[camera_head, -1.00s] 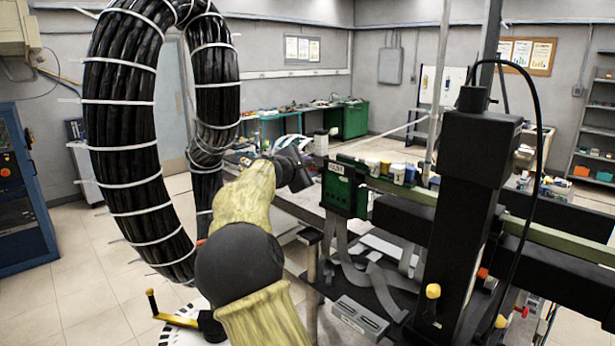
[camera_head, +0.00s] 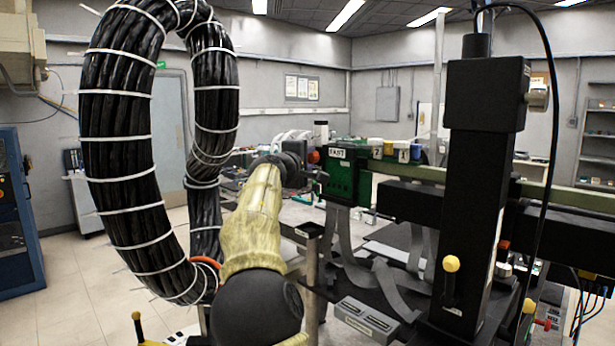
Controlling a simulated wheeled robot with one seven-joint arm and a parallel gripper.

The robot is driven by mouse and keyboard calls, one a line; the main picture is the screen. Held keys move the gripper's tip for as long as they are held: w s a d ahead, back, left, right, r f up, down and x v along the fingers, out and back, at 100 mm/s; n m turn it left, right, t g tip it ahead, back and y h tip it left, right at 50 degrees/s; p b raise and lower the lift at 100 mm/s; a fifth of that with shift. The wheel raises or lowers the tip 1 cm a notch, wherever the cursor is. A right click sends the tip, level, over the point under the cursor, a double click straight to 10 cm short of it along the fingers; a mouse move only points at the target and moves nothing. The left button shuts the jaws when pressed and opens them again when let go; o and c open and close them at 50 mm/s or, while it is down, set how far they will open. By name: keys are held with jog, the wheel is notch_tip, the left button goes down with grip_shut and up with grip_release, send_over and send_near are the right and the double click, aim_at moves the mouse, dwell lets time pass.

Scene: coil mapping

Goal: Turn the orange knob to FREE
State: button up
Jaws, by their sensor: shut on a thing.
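The orange knob (camera_head: 314,157) sits at the left end of a green box (camera_head: 343,180) on the long rail. A white label on the box seems to read FAST. My gripper (camera_head: 306,163), black at the end of my yellow-sleeved arm, meets the knob from the left and is shut on it. The fingers are small and partly hidden by the wrist. I cannot read the knob's pointer or a FREE mark.
A tall loop of black cable (camera_head: 125,140) with white ties stands left of my arm. A black column (camera_head: 482,190) with yellow-knobbed levers stands right. Grey ribbons (camera_head: 395,285) hang below the green box. Open floor (camera_head: 80,290) lies at lower left.

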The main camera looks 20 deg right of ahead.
jog(key=m+b, duration=0.2)
jog(key=b, duration=0.1)
jog(key=f+m+h+b, duration=0.1)
jog(key=m+b, duration=0.1)
jog(key=shift+f+t+b, duration=0.1)
jog(key=shift+t+b, duration=0.3)
jog(key=m+h+b, duration=0.1)
jog(key=m+b, duration=0.1)
jog(key=shift+m, duration=0.4)
jog(key=shift+w+m+h+b, duration=0.1)
jog(key=shift+m+h+b, duration=0.65)
jog(key=shift+m, duration=0.75)
jog(key=shift+r, duration=0.2)
jog(key=o, duration=0.7)
